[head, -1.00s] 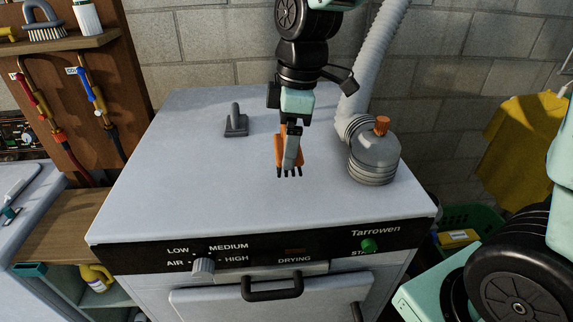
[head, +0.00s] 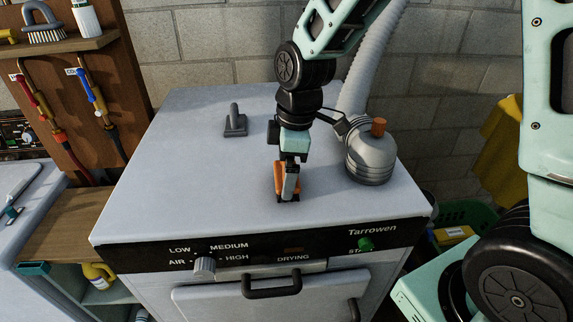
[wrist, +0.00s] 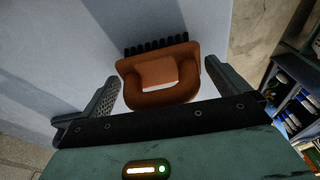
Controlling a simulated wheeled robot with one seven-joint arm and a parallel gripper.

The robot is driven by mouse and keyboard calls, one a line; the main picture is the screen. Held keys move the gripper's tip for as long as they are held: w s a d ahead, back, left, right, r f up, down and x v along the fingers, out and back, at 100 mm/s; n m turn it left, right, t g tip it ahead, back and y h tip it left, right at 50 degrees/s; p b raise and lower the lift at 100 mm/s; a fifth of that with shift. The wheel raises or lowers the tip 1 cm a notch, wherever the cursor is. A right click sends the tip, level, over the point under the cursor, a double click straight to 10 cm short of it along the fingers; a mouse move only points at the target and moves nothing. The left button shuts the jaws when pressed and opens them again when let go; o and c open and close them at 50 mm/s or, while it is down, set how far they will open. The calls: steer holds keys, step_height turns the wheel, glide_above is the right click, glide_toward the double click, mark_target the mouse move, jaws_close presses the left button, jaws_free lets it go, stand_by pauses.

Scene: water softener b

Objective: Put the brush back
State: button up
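An orange brush (head: 279,182) with a row of dark bristles is between the fingers of my gripper (head: 289,190), low over the front middle of the grey dryer top (head: 190,185). In the wrist view, the brush (wrist: 155,95) has a looped orange body with bristles at its far edge. I cannot tell whether the bristles touch the dryer top.
A grey ribbed canister with orange cap (head: 371,160) and a hose (head: 368,70) are right of my gripper. A grey brush (head: 43,32) and a white bottle (head: 86,20) sit on the wooden shelf (head: 65,45).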

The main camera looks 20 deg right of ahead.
step_height(320, 180, up, 12)
steer(key=d+b, duration=0.2)
steer(key=b, duration=0.1)
steer(key=s+a+f+m, duration=0.3)
steer(key=s+a+f, duration=0.1)
steer(key=s, duration=0.6)
steer(key=s+a+f+m, duration=0.3)
steer(key=s+f, duration=0.3)
steer(key=s, duration=0.4)
steer(key=shift+a+g+h, duration=0.3)
steer(key=shift+a+h, duration=0.1)
steer(key=shift+a, duration=0.25)
steer(key=shift+f, duration=0.1)
